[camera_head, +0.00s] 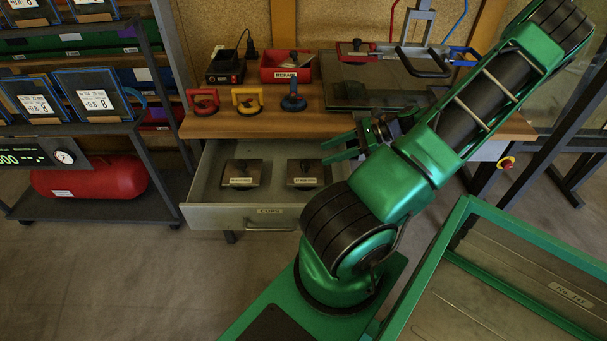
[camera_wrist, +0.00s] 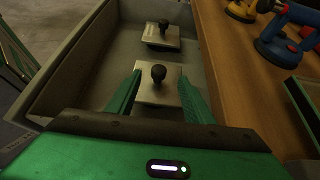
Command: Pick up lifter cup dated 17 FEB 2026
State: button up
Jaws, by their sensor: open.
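Two lifter cups lie in the open drawer, each a square plate with a dark round knob and a small label. The left cup (camera_head: 242,172) is the far one in the wrist view (camera_wrist: 163,34). The right cup (camera_head: 306,172) is the near one in the wrist view (camera_wrist: 147,96). The label dates are too small to read surely. My gripper (camera_head: 331,149) is open and empty, above and to the right of the right cup. In the wrist view its fingers (camera_wrist: 160,79) appear on either side of the near cup's knob, without visible contact.
The drawer (camera_head: 220,216) has raised walls and a front label. On the wooden bench (camera_head: 228,125) above it stand red (camera_head: 203,102), yellow (camera_head: 247,100) and blue (camera_head: 293,102) lifters, a red bin (camera_head: 287,73) and a glass panel. A shelf rack stands at left.

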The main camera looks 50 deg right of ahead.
aim_at(308, 162)
jog(key=shift+f+x, duration=0.2)
jog(key=shift+x, duration=3.7)
jog(key=shift+s+d, duration=0.1)
jog(key=shift+s, duration=0.1)
jog(key=shift+c, duration=0.6)
grip_shut()
